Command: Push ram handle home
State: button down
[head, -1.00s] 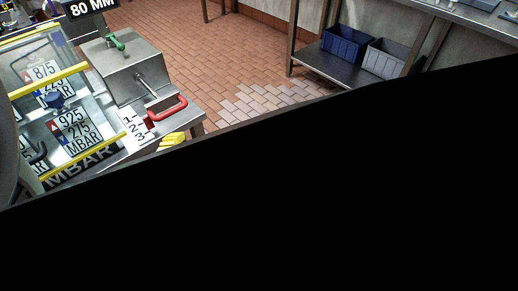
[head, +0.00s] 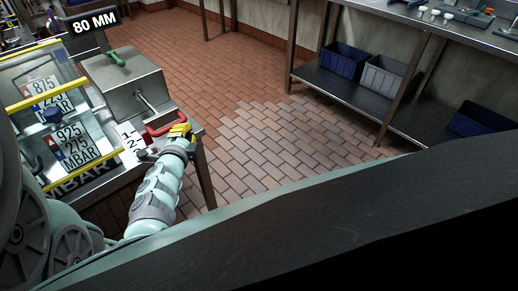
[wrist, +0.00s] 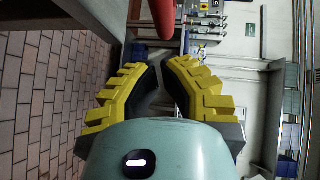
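The red ram handle (head: 166,125), a D-shaped pull on a metal rod (head: 147,101), sticks out from the grey metal box (head: 125,80). The rod shows between box and handle. My gripper (head: 181,131) has yellow fingers and is close beside the handle's right end; I cannot tell whether they touch. In the wrist view the fingers (wrist: 160,68) curve together with almost no gap at the tips and nothing held. Part of the red handle (wrist: 163,18) shows just beyond the tips.
A green lever (head: 116,57) sits on top of the box. A panel with MBAR number cards (head: 72,140) stands at left, with a number strip (head: 131,140) by the handle. A shelf bench (head: 345,90) with bins stands behind. The brick floor between is clear.

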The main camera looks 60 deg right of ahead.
aim_at(163, 112)
jog(key=shift+w+d+f, duration=0.15)
jog(key=shift+w+f, duration=0.05)
jog(key=shift+w, duration=0.85)
jog(key=w+d+b, duration=0.1)
jog(key=w+b, duration=0.1)
jog(key=w, duration=0.2)
jog(key=w+d+b, duration=0.1)
jog(key=w+b, duration=0.1)
jog(key=w, duration=0.1)
jog(key=w+b, duration=0.2)
jog(key=w, duration=0.2)
jog(key=shift+w+d+f, duration=0.1)
jog(key=shift+w+d, duration=0.25)
jog(key=shift+d, duration=0.05)
